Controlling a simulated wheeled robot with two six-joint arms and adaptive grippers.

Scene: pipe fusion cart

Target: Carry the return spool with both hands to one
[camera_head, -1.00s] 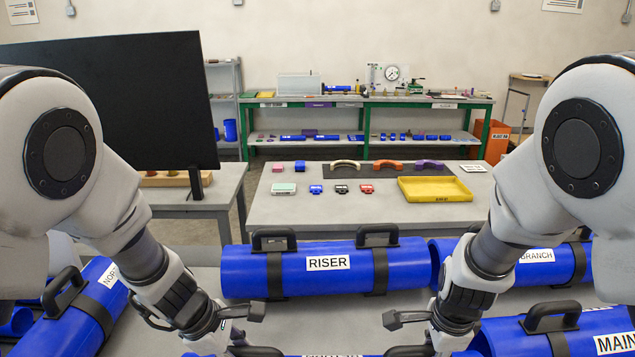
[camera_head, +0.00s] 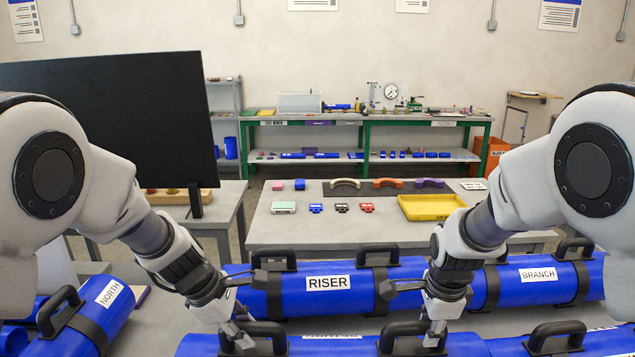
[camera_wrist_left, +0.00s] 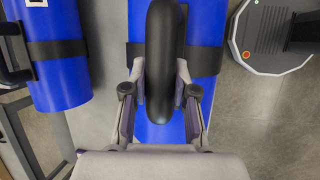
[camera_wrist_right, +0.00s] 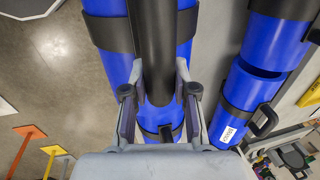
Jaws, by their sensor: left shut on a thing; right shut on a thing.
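A blue spool (camera_head: 320,346) with two black handles lies at the front of the head view. Its label (camera_head: 333,337) is cut off by RISER's front or the frame and I cannot read it, so I cannot confirm it is the return spool. My left gripper (camera_head: 240,338) is shut on its left handle (camera_wrist_left: 165,60), and the left wrist view shows fingers on both sides of the grip. My right gripper (camera_head: 435,338) is shut on its right handle (camera_wrist_right: 154,45). The lower part of the spool is out of the head view.
The RISER spool (camera_head: 300,303) lies just behind, with the BRANCH spool (camera_head: 510,291) to its right. The NORTH spool (camera_head: 95,318) is at left. Another blue spool (camera_head: 595,343) is at front right. A table with a yellow tray (camera_head: 430,207) stands beyond.

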